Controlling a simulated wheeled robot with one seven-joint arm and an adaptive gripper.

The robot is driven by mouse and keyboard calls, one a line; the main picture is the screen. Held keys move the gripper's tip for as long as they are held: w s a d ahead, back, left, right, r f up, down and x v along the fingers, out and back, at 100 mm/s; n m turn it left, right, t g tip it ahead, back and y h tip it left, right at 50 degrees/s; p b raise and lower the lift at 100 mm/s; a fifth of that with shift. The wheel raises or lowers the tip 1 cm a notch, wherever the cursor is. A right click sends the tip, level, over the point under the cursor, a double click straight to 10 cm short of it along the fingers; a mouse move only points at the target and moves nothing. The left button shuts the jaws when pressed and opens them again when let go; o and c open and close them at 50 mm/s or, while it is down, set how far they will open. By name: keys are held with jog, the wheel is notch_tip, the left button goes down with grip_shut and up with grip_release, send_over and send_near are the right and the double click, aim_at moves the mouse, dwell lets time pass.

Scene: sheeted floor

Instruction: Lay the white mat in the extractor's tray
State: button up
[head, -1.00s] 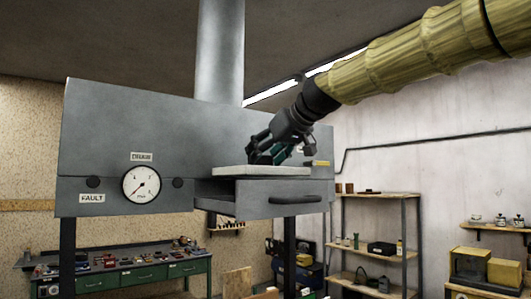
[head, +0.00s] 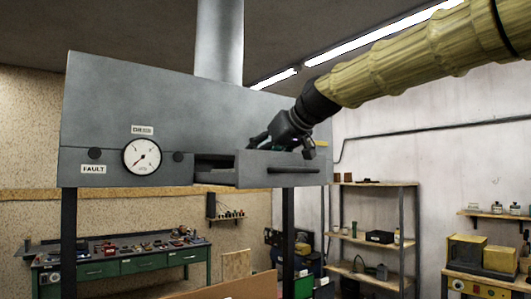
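The extractor (head: 110,115) is a grey metal hood with a round gauge, a FAULT label and a duct rising from its top. Its tray (head: 255,172) is a drawer pulled out at the lower right, with a dark handle on its front. My gripper (head: 268,145) points down and left over the tray, its fingertips low behind the tray's front edge. The white mat is out of sight; the tray front may hide it. The fingertips are partly hidden and small, so whether they are open or shut is unclear.
My sleeved arm reaches in from the upper right. A green workbench (head: 125,265) with small items stands at the lower left. A metal shelf unit (head: 375,225) stands behind at the right, with yellow boxes (head: 480,253) further right. Hood legs stand below the extractor.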

jog(key=shift+s+f, duration=0.15)
jog(key=shift+f, duration=0.15)
jog(key=o, duration=1.2)
jog(key=shift+c, duration=0.2)
jog(key=v, duration=1.2)
jog(key=shift+d+f, duration=0.1)
jog(key=shift+f, duration=0.1)
